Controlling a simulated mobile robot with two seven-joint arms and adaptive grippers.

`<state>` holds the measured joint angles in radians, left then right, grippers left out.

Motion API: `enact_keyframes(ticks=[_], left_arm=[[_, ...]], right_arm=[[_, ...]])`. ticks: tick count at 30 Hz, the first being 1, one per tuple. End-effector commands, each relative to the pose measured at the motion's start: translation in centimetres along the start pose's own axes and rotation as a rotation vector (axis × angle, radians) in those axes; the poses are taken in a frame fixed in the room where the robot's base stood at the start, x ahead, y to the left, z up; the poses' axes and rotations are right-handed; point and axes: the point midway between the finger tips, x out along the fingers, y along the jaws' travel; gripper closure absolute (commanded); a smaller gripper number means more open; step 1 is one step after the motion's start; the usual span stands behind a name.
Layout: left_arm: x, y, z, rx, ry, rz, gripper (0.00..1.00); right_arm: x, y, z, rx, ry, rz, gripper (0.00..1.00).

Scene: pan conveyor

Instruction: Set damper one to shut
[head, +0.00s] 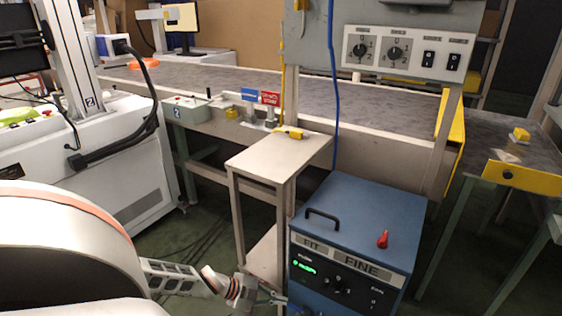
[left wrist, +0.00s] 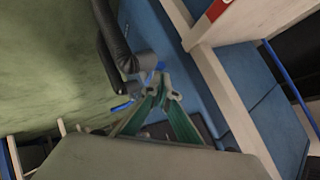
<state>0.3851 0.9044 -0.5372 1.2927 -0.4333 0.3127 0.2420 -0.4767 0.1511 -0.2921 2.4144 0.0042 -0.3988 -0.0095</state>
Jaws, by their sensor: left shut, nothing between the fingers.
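My left gripper (head: 268,297) is low in front of the blue box, in the gap by the bench leg. In the left wrist view its green fingers (left wrist: 161,86) are shut with nothing between them. Just past the fingertips are a grey pipe collar (left wrist: 146,63) on a dark hose and a small blue lever (left wrist: 122,106) beside it. The tips are close to these parts; I cannot tell whether they touch. No damper number is readable, so I cannot tell which lever is damper one. My right gripper is not in view.
The blue box (head: 362,220) has a black handle and a red knob (head: 383,239) on top. A small beige table (head: 275,158) stands beside it. A grey panel (head: 405,54) with dials hangs above. A white machine (head: 105,140) is at left. Dark green floor is open between them.

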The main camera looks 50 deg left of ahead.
Motion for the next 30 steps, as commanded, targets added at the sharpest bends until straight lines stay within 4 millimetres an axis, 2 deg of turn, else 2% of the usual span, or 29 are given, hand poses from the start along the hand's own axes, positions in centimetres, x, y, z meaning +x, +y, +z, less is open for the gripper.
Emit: enact_keyframes(ticks=[11,22,30], left_arm=[[0.0,0.2,-0.2,-0.001,0.000,0.001,1.00],[0.3,0.9,-1.3,0.000,0.001,-0.001,1.00],[0.3,1.1,-1.2,-0.001,0.000,0.001,1.00]], right_arm=[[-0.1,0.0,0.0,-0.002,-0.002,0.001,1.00],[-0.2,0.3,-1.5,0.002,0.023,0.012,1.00],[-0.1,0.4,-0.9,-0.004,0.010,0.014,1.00]])
